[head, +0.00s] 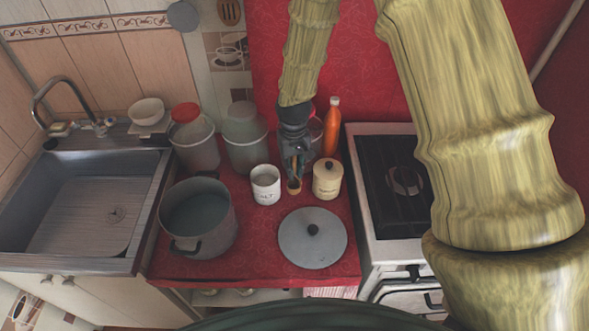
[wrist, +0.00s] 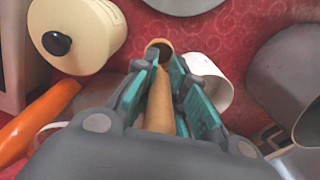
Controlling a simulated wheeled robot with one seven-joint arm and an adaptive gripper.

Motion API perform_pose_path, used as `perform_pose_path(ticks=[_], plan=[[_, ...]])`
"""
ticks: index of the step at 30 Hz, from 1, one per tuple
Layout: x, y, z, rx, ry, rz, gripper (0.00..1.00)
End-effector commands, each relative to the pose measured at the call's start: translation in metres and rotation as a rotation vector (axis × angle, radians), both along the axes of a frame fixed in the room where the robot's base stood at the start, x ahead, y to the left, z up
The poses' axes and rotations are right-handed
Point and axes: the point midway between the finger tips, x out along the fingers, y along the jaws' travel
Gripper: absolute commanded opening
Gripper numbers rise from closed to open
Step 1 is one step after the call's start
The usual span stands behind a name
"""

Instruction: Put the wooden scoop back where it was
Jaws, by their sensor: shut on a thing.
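The wooden scoop (wrist: 158,100) is held in my gripper (wrist: 163,72), its handle between the teal finger pads and its round hollow end pointing away from the wrist. In the head view my gripper (head: 296,160) points down over the red counter, and the scoop's end (head: 294,188) shows below the fingers, between the white salt jar (head: 265,186) and the lidded cream canister (head: 328,182). The wrist view shows the canister (wrist: 90,28) at upper left and the white jar (wrist: 208,88) at right. I cannot tell whether the scoop touches the counter.
A grey pot (head: 198,225) stands at the left and a grey lid (head: 312,240) lies at the front. Two large jars (head: 195,148) (head: 245,142) and an orange bottle (head: 332,130) stand behind. The sink (head: 85,205) is left, the stove (head: 390,190) right. Free counter is narrow.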

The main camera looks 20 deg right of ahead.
Motion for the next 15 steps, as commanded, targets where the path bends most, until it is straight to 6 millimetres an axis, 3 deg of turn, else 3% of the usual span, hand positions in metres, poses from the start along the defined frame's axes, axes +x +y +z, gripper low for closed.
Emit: perform_pose_path(ticks=[8,15], plan=[[0.008,-0.007,-0.004,-0.001,0.002,0.000,0.00],[0.008,-0.006,-0.023,-0.001,0.002,0.000,0.00]])
